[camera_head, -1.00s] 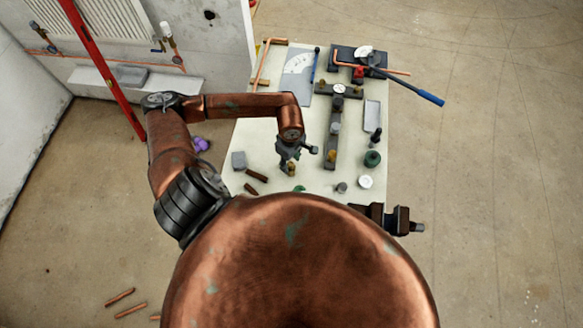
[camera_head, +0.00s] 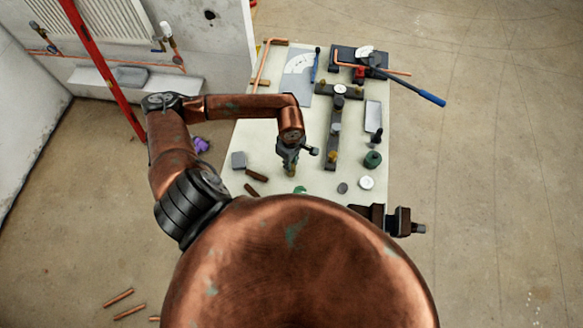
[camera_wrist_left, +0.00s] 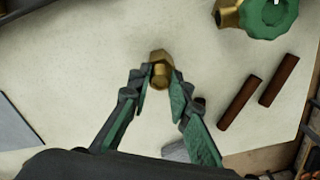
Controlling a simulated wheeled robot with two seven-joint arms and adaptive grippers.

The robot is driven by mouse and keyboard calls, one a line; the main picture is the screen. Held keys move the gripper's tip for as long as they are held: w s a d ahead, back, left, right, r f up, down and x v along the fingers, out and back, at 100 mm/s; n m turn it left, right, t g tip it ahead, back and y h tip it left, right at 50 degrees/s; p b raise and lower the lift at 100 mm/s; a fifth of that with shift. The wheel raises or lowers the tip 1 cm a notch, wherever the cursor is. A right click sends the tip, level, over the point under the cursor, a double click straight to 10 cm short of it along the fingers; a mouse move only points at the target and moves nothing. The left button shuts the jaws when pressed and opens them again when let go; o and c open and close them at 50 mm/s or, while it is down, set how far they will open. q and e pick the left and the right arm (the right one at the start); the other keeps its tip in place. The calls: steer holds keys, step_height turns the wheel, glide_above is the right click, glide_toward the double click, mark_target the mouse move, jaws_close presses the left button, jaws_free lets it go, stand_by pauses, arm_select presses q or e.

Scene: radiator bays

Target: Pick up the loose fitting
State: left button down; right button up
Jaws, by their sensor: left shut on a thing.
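The loose fitting is a small brass piece with a hex body and a round end. In the left wrist view the fitting (camera_wrist_left: 160,70) sits between the fingertips of my left gripper (camera_wrist_left: 159,84). The gripper is shut on it. In the head view my left gripper (camera_head: 290,163) is over the near part of the bench, with a bit of the brass fitting (camera_head: 291,171) showing below it. I cannot tell whether the fitting touches the bench top.
A red post (camera_head: 100,65) stands left.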

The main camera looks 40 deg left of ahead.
arm_select(q)
steer(key=shift+r, duration=0.2)
steer(key=shift+r+p, duration=0.3)
steer(key=shift+r, duration=1.05)
steer(key=shift+r+p, duration=0.5)
steer(key=shift+r, duration=0.45)
steer(key=shift+r+p, duration=0.45)
steer(key=shift+r, duration=0.85)
